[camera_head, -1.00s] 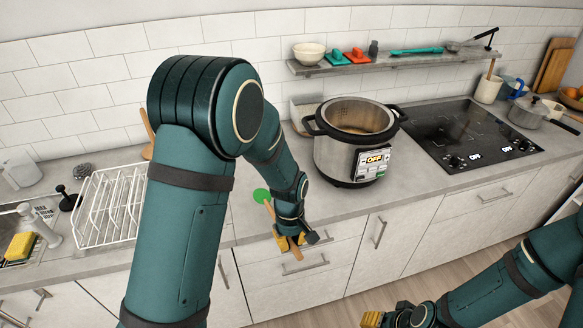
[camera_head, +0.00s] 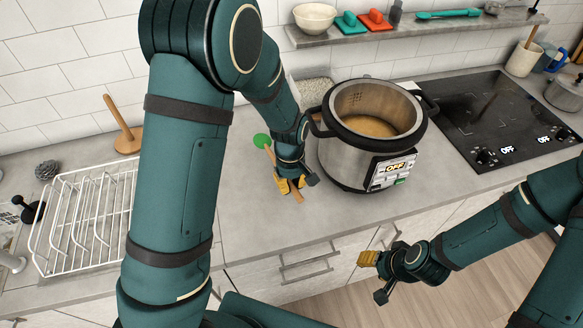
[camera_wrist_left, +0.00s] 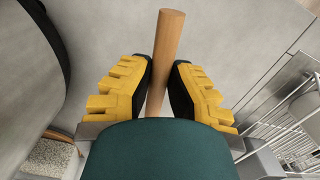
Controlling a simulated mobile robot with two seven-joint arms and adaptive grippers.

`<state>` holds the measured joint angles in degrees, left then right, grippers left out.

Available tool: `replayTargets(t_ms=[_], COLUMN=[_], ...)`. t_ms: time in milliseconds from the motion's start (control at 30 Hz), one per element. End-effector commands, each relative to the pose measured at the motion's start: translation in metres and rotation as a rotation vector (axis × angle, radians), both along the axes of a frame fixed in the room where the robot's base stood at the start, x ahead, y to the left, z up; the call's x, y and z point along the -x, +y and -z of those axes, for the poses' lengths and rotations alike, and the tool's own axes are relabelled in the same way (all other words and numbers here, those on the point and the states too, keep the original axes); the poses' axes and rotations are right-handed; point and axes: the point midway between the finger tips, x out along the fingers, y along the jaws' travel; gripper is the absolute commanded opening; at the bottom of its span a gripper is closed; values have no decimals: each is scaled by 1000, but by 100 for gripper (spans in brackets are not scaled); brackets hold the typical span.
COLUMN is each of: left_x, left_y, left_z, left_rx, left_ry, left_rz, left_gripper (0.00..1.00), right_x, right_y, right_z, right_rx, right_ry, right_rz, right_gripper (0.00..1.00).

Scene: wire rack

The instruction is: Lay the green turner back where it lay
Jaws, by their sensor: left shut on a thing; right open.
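The green turner has a round green head (camera_head: 262,141) and a wooden handle (camera_head: 298,194). My left gripper (camera_head: 290,185) is shut on the handle over the counter, just left of the pressure cooker. In the left wrist view the handle (camera_wrist_left: 168,45) passes between the yellow-padded fingers (camera_wrist_left: 160,82), and the head is hidden there. Whether the turner touches the counter I cannot tell. My right gripper (camera_head: 370,262) is open and empty, low in front of the cabinets. The white wire rack (camera_head: 60,232) stands at the left, partly hidden by my left arm.
The open pressure cooker (camera_head: 342,150) stands close to the right of my left gripper. A black hob (camera_head: 470,115) lies further right. A wooden holder (camera_head: 128,140) stands behind the rack. The grey counter (camera_head: 255,225) in front of the gripper is clear.

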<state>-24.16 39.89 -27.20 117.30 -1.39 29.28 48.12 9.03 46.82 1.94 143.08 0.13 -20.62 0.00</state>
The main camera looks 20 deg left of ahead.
Motion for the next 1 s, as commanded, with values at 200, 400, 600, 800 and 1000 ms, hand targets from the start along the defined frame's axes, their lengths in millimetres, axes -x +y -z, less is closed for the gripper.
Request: replayTargets(t_ms=[200, 400, 600, 800, 1000], left_x=[0, 0, 1, 1, 1], left_y=[0, 0, -1, -1, -1], left_z=[0, -1, 2, 17, 35], left_rx=[0, 0, 0, 1, 0], left_ry=[0, 0, -3, -2, -1], left_rz=[0, 0, 0, 0, -1], left_gripper=[0, 0, 0, 0, 0], right_x=[0, 0, 0, 0, 0], right_y=[0, 0, 0, 0, 1], right_z=[0, -1, 1, 12, 27], right_rx=[0, 0, 0, 2, 4], right_ry=[1, 1, 0, 1, 1], right_rz=[1, 1, 0, 1, 1], right_gripper=[47, 47, 47, 47, 47])
